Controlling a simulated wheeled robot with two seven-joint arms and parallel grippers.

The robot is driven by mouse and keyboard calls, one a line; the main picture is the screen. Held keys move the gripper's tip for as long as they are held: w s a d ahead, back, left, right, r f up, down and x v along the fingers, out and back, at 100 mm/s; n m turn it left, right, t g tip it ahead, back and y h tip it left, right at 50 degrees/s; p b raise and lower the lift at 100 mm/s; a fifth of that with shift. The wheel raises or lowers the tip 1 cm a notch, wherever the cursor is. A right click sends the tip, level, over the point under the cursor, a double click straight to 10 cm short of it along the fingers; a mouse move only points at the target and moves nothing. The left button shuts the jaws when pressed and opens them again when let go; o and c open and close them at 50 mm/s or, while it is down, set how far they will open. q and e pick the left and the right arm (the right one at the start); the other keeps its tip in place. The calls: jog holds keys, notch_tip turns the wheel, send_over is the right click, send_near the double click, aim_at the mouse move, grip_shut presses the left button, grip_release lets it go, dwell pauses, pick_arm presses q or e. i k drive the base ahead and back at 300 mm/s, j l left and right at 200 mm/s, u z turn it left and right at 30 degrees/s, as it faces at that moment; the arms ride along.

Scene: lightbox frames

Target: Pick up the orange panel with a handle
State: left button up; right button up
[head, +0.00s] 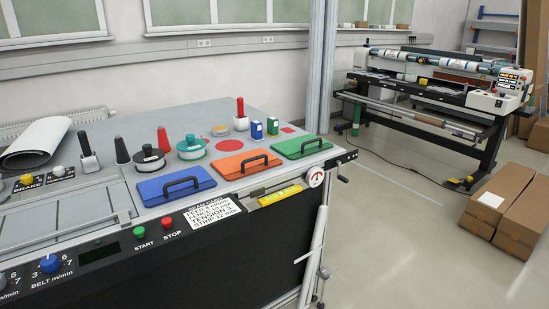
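The orange panel (231,166) lies flat on the machine table between a blue panel and a green panel. Its black bar handle (255,161) stands up along its front right part. The blue panel (153,190) is on its left and the green panel (291,149) on its right, each with a similar black handle. Neither of my grippers shows in the head view.
A yellow tool (280,196) lies at the front edge. A grey post (318,70) rises behind. Cardboard boxes (497,200) lie on the floor.

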aim_at(235, 167)
jog(key=i+l, duration=0.1)
jog(key=l, duration=0.25)
jog(key=i+l, duration=0.1)
jog(key=l, duration=0.2)
jog(key=i+l, duration=0.1)
jog(key=l, duration=0.25)
jog(key=i+l, duration=0.15)
jog(key=l, duration=0.2)
